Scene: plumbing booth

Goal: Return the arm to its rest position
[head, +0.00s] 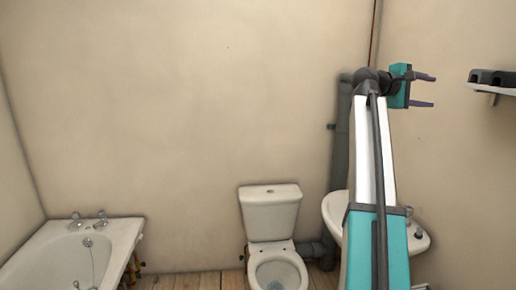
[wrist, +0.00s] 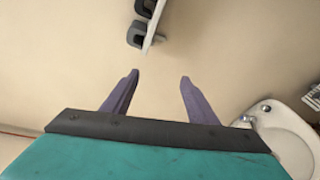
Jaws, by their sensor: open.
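My gripper (head: 432,90) is at the upper right of the head view, at the end of my raised arm. Its two purple fingers point right and stand apart, with nothing between them. In the wrist view the open gripper (wrist: 157,78) shows both fingers against the bare wall. The fingers are left of the wall shelf in the head view and do not appear to touch it.
A shelf (head: 505,91) with dark objects (head: 490,77) is on the right. A washbasin (head: 334,211) is partly behind my arm, near a grey pipe (head: 341,150). A toilet (head: 270,215) and a bathtub (head: 120,232) stand left. The wall above them is clear.

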